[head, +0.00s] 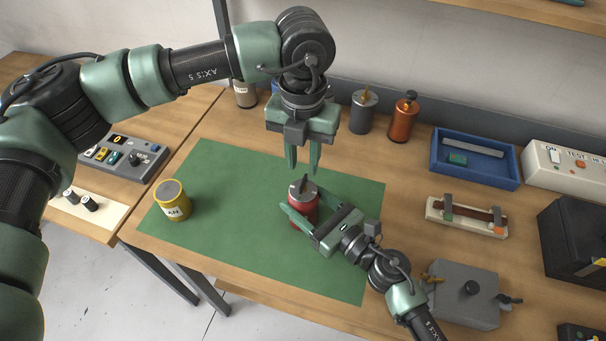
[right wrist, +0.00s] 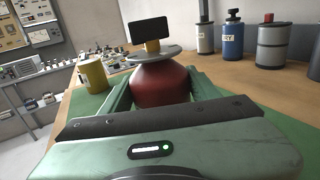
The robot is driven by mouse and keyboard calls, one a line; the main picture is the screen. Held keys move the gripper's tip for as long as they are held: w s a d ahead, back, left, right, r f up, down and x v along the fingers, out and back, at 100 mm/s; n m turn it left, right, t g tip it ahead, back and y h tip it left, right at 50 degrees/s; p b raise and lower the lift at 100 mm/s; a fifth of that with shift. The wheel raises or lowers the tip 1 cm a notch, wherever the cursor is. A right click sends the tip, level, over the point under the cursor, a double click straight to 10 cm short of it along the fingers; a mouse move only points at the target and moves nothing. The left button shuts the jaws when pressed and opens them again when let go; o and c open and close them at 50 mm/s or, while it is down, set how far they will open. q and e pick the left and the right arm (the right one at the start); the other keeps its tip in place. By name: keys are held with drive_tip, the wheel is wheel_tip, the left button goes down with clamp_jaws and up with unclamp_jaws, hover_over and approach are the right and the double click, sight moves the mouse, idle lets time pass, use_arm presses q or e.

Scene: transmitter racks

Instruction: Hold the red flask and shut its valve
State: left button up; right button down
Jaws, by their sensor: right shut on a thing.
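The red flask (head: 302,212) stands upright on the green mat (head: 232,172). It has a grey top disc with a dark valve handle (head: 304,184) on it; in the right wrist view the handle (right wrist: 149,30) is a flat black plate on a brass-coloured stem. My right gripper (head: 300,203) is shut around the red flask's body, one finger on each side, and the flask (right wrist: 158,84) fills the middle of the right wrist view. My left gripper (head: 303,165) points down just above the valve handle, its two fingers apart with nothing between them.
A yellow can (head: 173,203) stands on the mat's left side. Behind the mat are a grey cylinder (head: 363,112) and an orange flask (head: 403,118). A blue tray (head: 474,160), a small fuse-like block (head: 466,216) and a grey box (head: 464,292) stand to the right. The mat's middle left is clear.

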sight(303, 180)
use_arm(q)
drive_tip(key=shift+f, duration=2.65)
clamp_jaws()
